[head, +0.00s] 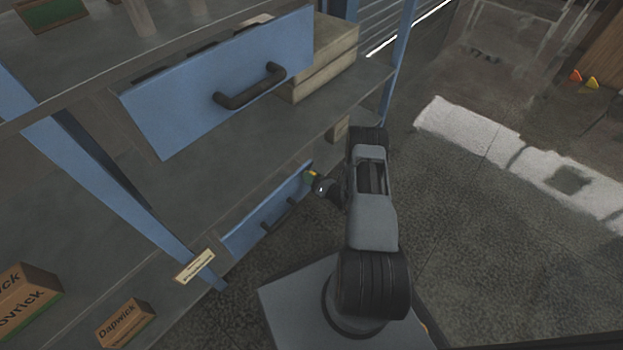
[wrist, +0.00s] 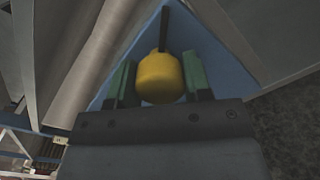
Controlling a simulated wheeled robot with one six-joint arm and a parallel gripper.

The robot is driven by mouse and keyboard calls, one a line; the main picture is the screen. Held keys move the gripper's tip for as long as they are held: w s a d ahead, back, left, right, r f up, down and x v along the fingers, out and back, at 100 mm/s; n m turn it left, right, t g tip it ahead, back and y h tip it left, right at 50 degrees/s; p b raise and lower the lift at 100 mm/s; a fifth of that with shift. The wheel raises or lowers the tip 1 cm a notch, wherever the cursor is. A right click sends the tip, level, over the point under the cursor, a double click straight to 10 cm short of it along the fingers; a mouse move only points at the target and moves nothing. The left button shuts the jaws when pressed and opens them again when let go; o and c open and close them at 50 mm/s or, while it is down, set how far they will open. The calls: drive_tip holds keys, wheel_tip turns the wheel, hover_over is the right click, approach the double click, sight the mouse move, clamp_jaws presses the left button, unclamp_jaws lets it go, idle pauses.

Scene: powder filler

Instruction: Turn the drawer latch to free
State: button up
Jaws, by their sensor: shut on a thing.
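The drawer latch is a yellow knob (wrist: 160,77) on a blue drawer front (wrist: 213,48) in the wrist view. A dark narrow bar rises behind the knob. My gripper (wrist: 159,84) has its green-padded fingers on either side of the knob and is shut on it. In the head view, the lower blue drawer (head: 262,225) has a dark handle, and my gripper (head: 316,182) is at its upper right corner. Only a small bit of yellow shows there, so the latch's turn is hard to read.
An upper blue drawer (head: 205,92) with a dark handle (head: 250,87) stands out above. Boxes marked Dapwick (head: 125,323) lie on the lower left shelf. A blue post (head: 100,180) runs at the left. The floor (head: 480,220) at the right is open.

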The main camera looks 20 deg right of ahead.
drive_tip(key=m+b, duration=0.1)
drive_tip(key=m, duration=0.5)
drive_tip(key=shift+w+m, duration=0.15)
drive_tip(key=shift+m, duration=0.25)
idle(0.3)
drive_tip(key=o, duration=0.9)
